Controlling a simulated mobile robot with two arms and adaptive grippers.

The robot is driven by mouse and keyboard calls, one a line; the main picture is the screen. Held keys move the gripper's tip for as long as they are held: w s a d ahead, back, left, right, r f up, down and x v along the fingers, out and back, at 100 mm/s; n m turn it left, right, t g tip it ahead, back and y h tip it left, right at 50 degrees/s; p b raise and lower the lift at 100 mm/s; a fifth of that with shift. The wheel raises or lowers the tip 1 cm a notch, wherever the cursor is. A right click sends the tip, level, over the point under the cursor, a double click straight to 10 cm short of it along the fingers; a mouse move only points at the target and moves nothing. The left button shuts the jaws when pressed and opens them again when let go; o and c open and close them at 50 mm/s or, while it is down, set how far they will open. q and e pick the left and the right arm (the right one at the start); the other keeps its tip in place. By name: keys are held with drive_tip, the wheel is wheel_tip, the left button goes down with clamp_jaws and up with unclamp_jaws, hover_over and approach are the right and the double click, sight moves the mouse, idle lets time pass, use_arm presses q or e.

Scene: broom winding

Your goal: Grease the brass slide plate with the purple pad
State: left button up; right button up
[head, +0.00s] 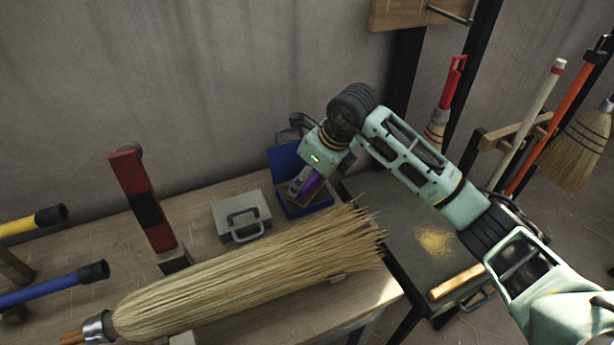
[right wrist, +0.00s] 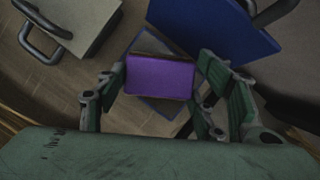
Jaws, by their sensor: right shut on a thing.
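My right gripper (head: 308,182) reaches down from the right over an open blue box (head: 283,160) on the bench. It is shut on the purple pad (head: 313,187), which sits at or just above the box's open tray; contact is unclear. In the right wrist view, the purple pad (right wrist: 160,77) lies between the two fingers (right wrist: 160,88), its flat purple face toward the camera. The box's blue lid also shows there (right wrist: 215,30). I cannot pick out a brass slide plate with certainty. My left gripper is out of view.
A large straw broom (head: 245,270) lies across the bench front. A grey handled block (head: 241,215) stands left of the blue box. A red upright post (head: 140,195) is farther left. A dark lower surface (head: 410,230) is at right, with brooms hanging beyond.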

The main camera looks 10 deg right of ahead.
drive_tip(key=shift+s+f, duration=0.15)
drive_tip(key=shift+f, duration=0.05)
drive_tip(key=shift+r+p, duration=0.7)
drive_tip(key=shift+r, duration=0.45)
drive_tip(key=shift+r+p, duration=1.3)
drive_tip(key=shift+r, duration=1.2)
